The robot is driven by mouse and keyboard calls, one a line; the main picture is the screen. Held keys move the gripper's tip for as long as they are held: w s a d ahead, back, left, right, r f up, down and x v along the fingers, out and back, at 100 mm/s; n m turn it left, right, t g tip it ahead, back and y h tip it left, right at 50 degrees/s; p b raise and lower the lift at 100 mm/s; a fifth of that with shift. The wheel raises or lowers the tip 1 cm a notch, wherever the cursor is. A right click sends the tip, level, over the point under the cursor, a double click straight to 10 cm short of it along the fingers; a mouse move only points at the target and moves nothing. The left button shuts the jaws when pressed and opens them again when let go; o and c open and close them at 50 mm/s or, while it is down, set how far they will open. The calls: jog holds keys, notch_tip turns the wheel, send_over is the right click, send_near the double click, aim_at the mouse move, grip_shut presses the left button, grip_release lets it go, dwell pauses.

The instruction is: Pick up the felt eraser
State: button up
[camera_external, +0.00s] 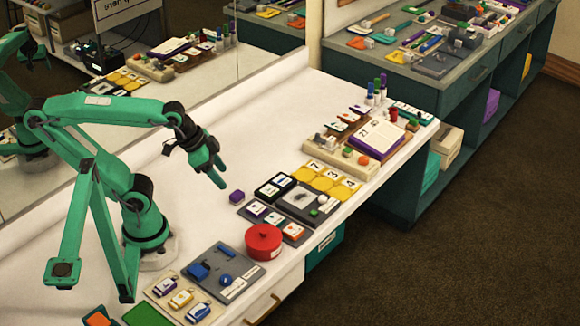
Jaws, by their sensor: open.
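My gripper (204,168) is open and empty, raised above the white bench top, with its fingers angled down and to the right. A small purple block (236,197) sits on the bench just below and right of the fingertips, apart from them. A blue block (198,271) lies on a grey tray (238,256) nearer the front, beside a smaller blue piece (226,280). Either block could be the felt eraser; the picture is too small to tell which.
A round red lidded pot (264,241) stands near the bench's front edge. A mirror backs the bench. Bare bench lies left of the purple block.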

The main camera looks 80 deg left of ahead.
jog(key=n+g, duration=0.6)
jog(key=n, duration=0.3)
send_over(238, 193)
notch_tip(238, 193, down, 16)
jog(key=shift+r, duration=0.1)
jog(key=shift+f, duration=0.2)
jog(key=shift+f, duration=1.2)
